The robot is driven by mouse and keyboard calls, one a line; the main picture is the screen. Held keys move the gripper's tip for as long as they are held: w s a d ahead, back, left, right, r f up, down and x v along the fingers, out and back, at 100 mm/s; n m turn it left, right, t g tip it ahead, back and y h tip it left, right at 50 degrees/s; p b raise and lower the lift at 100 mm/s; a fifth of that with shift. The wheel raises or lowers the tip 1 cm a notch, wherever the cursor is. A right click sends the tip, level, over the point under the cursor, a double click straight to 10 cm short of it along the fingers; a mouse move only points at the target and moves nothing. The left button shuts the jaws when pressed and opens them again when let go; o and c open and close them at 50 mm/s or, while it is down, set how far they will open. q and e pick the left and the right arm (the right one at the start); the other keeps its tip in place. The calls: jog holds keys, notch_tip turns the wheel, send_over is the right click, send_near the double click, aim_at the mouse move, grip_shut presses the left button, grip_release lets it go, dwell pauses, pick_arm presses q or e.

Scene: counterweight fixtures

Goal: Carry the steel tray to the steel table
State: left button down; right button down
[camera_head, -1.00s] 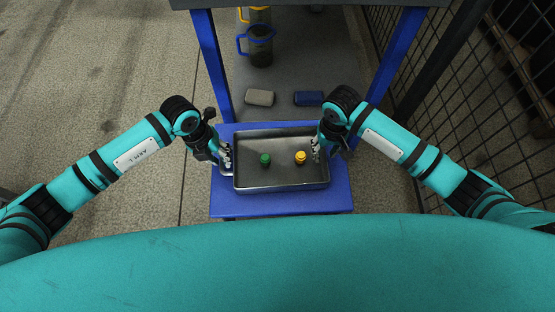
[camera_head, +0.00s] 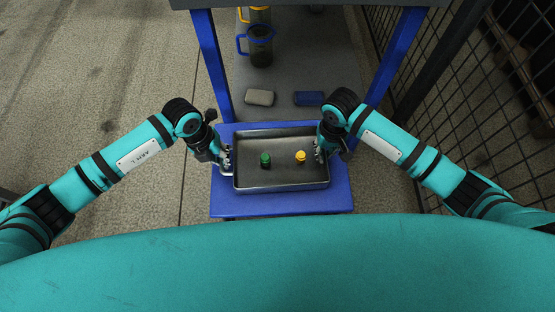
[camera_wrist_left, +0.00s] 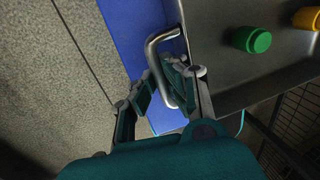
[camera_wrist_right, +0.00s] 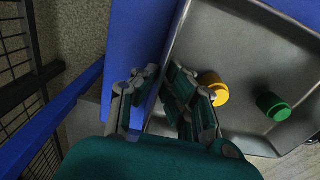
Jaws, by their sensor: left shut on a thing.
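The steel tray (camera_head: 282,186) is a shallow grey rectangle at a blue surface in front of me; I cannot tell whether it rests on it. It holds a green piece (camera_head: 265,160) and a yellow piece (camera_head: 300,157). My left gripper (camera_head: 226,158) is shut on the tray's left bar handle (camera_wrist_left: 164,39), which shows between its fingers in the left wrist view. My right gripper (camera_head: 320,153) is at the tray's right side, its fingers (camera_wrist_right: 163,80) spaced apart beside the rim. The handle there is hidden, so its grip is unclear. I cannot tell which surface is the steel table.
The blue surface (camera_head: 282,205) extends around the tray. Behind it stands a blue-legged frame (camera_head: 211,65) with a grey shelf bearing jugs (camera_head: 260,45), a grey block (camera_head: 260,97) and a blue block (camera_head: 308,98). Mesh fencing (camera_head: 440,100) is at right; open floor (camera_head: 90,80) at left.

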pick_arm(q)
jog(key=shift+r, duration=0.15)
pick_arm(e)
jog(key=shift+r, duration=0.1)
